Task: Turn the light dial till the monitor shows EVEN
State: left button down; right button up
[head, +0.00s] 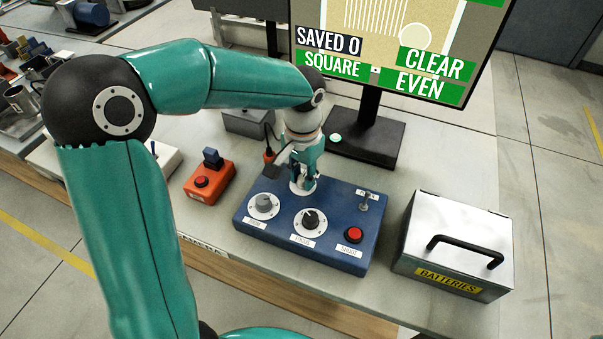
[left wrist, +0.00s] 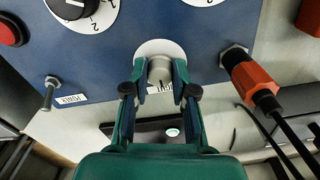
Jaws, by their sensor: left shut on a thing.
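The blue control box (head: 345,255) stands on the bench. My left gripper (head: 303,186) reaches down to the back edge of the box. In the left wrist view, the gripper (left wrist: 160,90) is shut on a grey knob on a round white plate, the light dial (left wrist: 159,70), with one finger on each side. I cannot read a label for this dial. The monitor (head: 375,72) shows EVEN, CLEAR and SQUARE on green, and SAVED 0 on dark. My right gripper is not in view.
A grey dial (head: 264,205), a black dial (head: 310,219), a red button (head: 353,235) and a toggle switch (head: 366,201) sit on the same box. An orange cable plug (left wrist: 255,82) is close beside the gripper. A batteries case (head: 455,232) stands to the right.

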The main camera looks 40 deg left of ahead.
aim_at(303, 178)
pick_arm(q)
jog(key=c, duration=0.9)
grip_release()
jog(key=shift+c, duration=0.2)
notch_tip(303, 178, up, 12)
jog(key=shift+f, duration=0.1)
